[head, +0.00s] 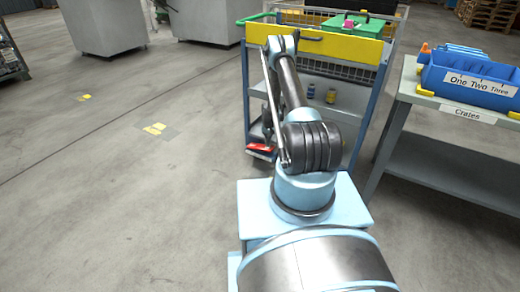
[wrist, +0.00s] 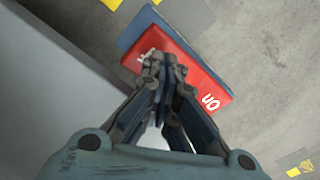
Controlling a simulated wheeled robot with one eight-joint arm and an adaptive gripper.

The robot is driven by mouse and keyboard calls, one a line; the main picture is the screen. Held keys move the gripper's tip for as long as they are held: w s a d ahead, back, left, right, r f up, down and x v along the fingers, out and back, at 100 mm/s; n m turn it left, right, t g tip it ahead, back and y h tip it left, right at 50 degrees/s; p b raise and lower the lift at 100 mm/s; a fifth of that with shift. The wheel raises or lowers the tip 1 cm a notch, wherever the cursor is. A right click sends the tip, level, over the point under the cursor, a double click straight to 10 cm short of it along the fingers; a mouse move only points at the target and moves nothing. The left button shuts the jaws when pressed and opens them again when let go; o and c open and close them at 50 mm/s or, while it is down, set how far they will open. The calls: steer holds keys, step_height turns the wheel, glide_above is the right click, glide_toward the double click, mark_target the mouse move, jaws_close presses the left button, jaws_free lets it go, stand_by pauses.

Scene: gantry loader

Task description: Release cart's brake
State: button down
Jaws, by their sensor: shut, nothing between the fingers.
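The cart (head: 345,95) stands ahead of me, with blue posts, a yellow front panel and grey shelves. Its brake pedal (head: 260,148) is a red piece low at the cart's near left corner. In the wrist view the red pedal (wrist: 205,83) has white lettering, partly hidden by my fingers; "NO" or "ON" shows at one end. My gripper (wrist: 162,62) is shut and empty, its fingertips over the pedal's middle. I cannot tell whether they touch it. In the head view my arm hides the gripper.
A table (head: 450,105) labelled "Crates" stands close at the right with a blue bin (head: 470,78) on it. A green crate (head: 352,25) is on the cart's top. Grey cabinets (head: 105,25) stand at the back left.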

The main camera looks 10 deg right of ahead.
stand_by(0.5)
step_height(320, 180, up, 7)
stand_by(1.0)
stand_by(0.3)
